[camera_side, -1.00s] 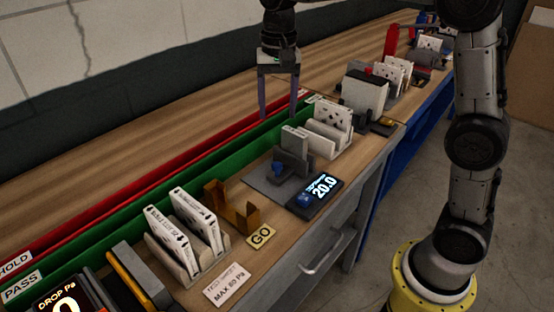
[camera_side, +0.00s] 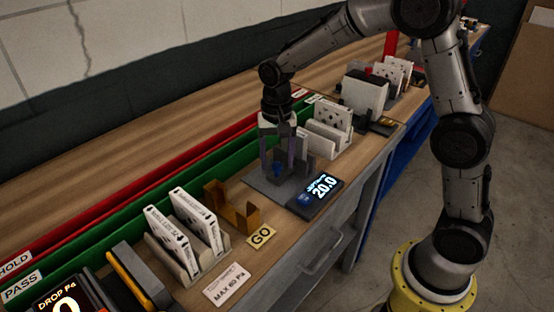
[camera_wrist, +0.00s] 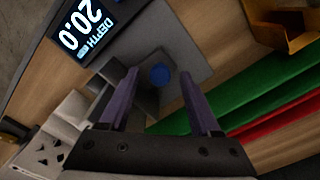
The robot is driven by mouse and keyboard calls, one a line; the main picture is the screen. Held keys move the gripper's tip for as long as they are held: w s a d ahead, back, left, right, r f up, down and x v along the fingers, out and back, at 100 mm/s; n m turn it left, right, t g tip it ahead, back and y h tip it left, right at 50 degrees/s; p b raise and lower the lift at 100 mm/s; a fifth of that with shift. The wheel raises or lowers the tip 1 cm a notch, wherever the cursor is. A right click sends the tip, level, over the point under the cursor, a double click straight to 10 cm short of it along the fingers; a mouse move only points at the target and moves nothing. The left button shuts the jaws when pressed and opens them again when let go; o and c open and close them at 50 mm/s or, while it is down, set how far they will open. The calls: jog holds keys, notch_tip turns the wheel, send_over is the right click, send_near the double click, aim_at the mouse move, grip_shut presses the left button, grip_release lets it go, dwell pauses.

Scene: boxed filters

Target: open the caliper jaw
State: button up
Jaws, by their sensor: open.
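The caliper, a grey device on a flat grey base plate (camera_side: 262,183), stands on the bench beside its display (camera_side: 315,192) reading 20.0. In the wrist view the display (camera_wrist: 88,24) reads "DEPTH 20.0". A round blue knob (camera_wrist: 159,74) on the caliper shows between my two fingers. My gripper (camera_side: 277,168) is low over the caliper, pointing down, and partly hides it in the side view. In the wrist view my gripper (camera_wrist: 160,85) is open, its purple-grey fingers on either side of the knob with a gap to each. How wide the caliper jaw is cannot be told.
White boxed filters in a rack (camera_side: 330,125) stand just behind the caliper. An orange-brown go gauge (camera_side: 232,207) with a GO plate (camera_side: 261,236) is in front. Green (camera_side: 150,195) and red (camera_side: 120,185) channels run along the left.

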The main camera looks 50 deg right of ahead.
jog(key=shift+f, duration=0.25)
grip_shut()
dwell(1.4)
